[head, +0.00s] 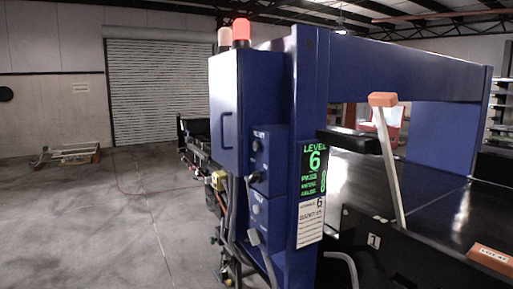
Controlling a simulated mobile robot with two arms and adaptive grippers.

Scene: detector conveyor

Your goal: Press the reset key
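A blue machine frame (309,90) stands in the middle of the head view. Its post carries two small blue control boxes, one above the other. The upper box has a dark round control (257,146). The lower box has a pale round control (256,209). Their labels are too small to read, so I cannot tell which one is the reset key. A black panel with green lettering, "LEVEL 6" (314,170), is fixed to the right of the boxes. Neither of my grippers shows in this view.
A blue cabinet (229,120) with red and pale lamps (241,30) on top adjoins the post. Grey cables hang below the boxes. A white lever with an orange grip (383,100) rises beside the dark conveyor bed (440,205). The concrete floor (100,220) at left is open.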

